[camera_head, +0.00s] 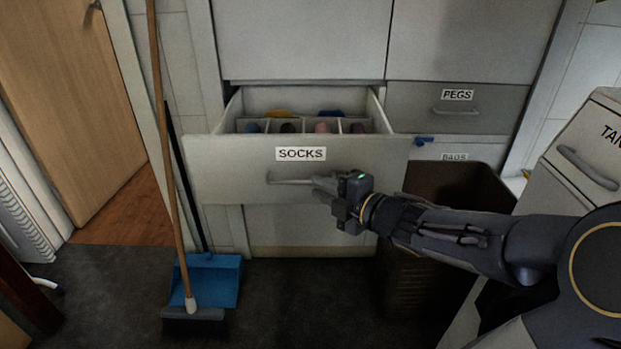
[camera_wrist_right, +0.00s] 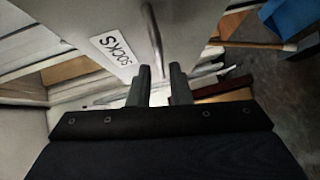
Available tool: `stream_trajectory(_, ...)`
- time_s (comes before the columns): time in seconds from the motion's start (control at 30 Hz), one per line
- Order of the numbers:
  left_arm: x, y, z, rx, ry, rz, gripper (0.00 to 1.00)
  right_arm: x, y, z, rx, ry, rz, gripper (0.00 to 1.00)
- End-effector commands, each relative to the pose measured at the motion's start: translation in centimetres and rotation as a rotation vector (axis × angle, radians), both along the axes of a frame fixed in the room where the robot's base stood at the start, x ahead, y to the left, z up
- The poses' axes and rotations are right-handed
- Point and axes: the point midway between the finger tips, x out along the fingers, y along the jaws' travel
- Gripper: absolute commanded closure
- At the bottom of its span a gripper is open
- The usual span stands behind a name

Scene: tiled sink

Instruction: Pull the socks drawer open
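The socks drawer (camera_head: 225,165), with a white SOCKS label, stands pulled out from the cabinet in the head view. Its dividers and several rolled, coloured items show inside. Its bar handle (camera_head: 285,181) is on the front below the label; the handle (camera_wrist_right: 153,35) and the label (camera_wrist_right: 114,49) also show in the right wrist view. My right gripper (camera_head: 322,185) is at the right end of the handle. In the wrist view its fingers (camera_wrist_right: 161,72) are apart, with the handle's end between them and a gap wider than the bar. My left gripper is not in view.
A dark bin (camera_head: 455,190) stands right of the drawer, under my right arm. A broom (camera_head: 172,170) and blue dustpan (camera_head: 212,280) stand at the left. The closed PEGS drawer (camera_head: 490,105) is at the right. The dark floor in front is clear.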

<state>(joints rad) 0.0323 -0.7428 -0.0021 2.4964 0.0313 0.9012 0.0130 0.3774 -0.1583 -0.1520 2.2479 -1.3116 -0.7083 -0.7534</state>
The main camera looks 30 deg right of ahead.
Motion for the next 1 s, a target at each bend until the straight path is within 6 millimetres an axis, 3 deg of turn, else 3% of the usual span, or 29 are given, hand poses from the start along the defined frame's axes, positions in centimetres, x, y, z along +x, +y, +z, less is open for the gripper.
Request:
stream_trajectory(0.1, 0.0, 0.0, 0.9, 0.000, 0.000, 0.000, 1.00, -1.8, -0.5, 0.5, -0.001, 0.001, -0.003, 0.82)
stream_trajectory(0.27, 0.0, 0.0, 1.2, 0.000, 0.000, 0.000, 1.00, -2.9, -0.7, 0.5, 0.001, 0.001, -0.001, 0.82)
stream_trajectory(0.83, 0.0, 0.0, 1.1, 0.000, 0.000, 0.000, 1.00, -3.0, -0.7, 0.4, 0.004, 0.003, -0.004, 0.82)
stream_trajectory(1.0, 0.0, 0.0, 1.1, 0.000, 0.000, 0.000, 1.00, -3.0, -2.1, 1.1, 0.134, 0.049, -0.165, 0.82)
